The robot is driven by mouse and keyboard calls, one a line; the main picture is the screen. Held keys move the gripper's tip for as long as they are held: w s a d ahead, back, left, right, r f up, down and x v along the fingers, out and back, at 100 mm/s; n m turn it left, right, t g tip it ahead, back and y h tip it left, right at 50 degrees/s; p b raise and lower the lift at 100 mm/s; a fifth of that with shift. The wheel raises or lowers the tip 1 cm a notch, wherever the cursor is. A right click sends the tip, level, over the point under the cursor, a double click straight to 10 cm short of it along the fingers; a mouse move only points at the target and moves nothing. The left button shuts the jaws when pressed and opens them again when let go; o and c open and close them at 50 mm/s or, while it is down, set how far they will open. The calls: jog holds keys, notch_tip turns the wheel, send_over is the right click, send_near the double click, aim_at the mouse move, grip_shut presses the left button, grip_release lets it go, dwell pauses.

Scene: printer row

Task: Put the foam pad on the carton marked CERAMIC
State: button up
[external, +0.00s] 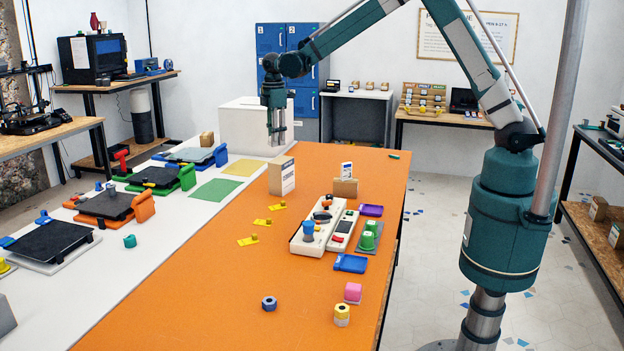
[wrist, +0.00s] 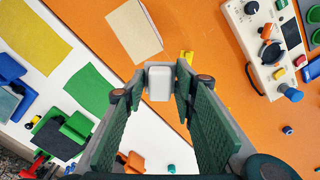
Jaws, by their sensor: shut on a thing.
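My gripper (external: 277,140) hangs from the arm above the table's far part, fingers pointing down. In the wrist view my gripper (wrist: 161,90) is shut on a small pale grey-white block, which looks like the foam pad (wrist: 160,82), held at the fingertips. The pad is hard to make out in the external view. A tan carton (external: 281,177) with a white label on its side stands on the orange surface; its print is too small to read. In the wrist view this carton's bare top (wrist: 132,35) lies just beyond the pad, apart from it.
A white control box (external: 318,232) with knobs stands right of the carton, with a tan block (external: 345,187) behind it. Yellow clips (external: 262,222) lie nearby. Green (external: 215,189) and yellow mats (external: 240,168) lie left. The orange front area is mostly clear.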

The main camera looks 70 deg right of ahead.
jog(key=d+r, duration=0.1)
jog(key=d, duration=0.6)
jog(key=shift+w+d+r+m+p, duration=0.15)
jog(key=shift+r+m+p, duration=0.05)
jog(key=shift+m+p, duration=0.2)
send_over(281, 160)
jog(key=shift+d+f, duration=0.15)
jog(key=shift+f, duration=1.45)
jog(key=shift+d+f, duration=0.1)
jog(key=shift+f, duration=1.45)
jog(key=shift+f, duration=1.85)
jog(key=shift+f, duration=0.15)
